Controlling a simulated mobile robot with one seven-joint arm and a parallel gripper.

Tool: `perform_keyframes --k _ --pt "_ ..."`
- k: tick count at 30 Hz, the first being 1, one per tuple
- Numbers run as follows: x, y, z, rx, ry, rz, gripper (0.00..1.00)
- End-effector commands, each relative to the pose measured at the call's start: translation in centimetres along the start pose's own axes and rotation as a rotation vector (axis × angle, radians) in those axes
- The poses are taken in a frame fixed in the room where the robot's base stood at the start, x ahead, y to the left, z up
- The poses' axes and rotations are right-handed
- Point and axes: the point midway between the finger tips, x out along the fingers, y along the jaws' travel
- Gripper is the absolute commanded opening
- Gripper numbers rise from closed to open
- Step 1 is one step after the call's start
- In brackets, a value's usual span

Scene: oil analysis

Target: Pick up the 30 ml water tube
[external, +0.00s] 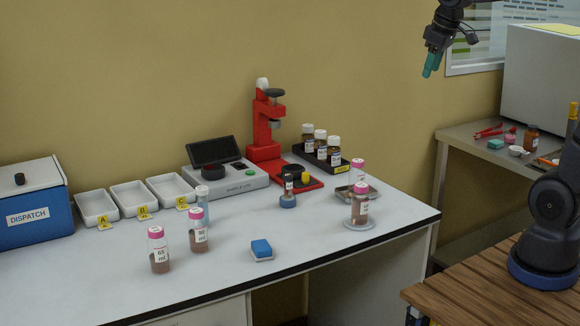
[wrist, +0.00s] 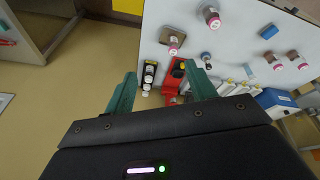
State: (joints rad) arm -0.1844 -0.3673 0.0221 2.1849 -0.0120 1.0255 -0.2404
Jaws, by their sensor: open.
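A clear tube with pale bluish contents and a light cap (external: 202,205) stands upright on the white table, in front of the white trays; its label is too small to read. Two pink-capped tubes with brown contents stand nearby: one marked 65 ml (external: 158,251) and one with an unclear label (external: 198,231). Two more pink-capped tubes stand at the right, one on a round plate (external: 360,205) and one behind it (external: 358,172). My gripper (external: 428,74) is open and empty, high above and right of the table. Its teal fingers also show in the wrist view (wrist: 160,70), apart.
A red stand (external: 264,125), grey instrument (external: 225,179) and black rack of bottles (external: 320,155) line the back. A blue dispatch box (external: 32,205) is at the left. A blue block (external: 261,249) lies near the front edge. The front middle is mostly clear.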

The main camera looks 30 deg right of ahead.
Motion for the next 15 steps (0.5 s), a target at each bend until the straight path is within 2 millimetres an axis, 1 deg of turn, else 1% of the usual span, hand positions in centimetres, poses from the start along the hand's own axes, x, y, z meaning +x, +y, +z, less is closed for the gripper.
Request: perform_keyframes --k 1,3,8,9,15 --pt "0.3 -0.4 -1.8 -0.036 -0.009 -0.007 0.56" --pt "0.6 -0.9 -4.0 -0.086 -0.018 -0.016 0.56" --pt "1.7 -2.5 -9.0 -0.203 -0.039 -0.036 0.56" --pt "2.0 -2.9 -10.3 -0.232 -0.043 -0.04 0.56" --pt "4.2 -5.8 -16.3 -0.377 -0.068 -0.067 0.56"
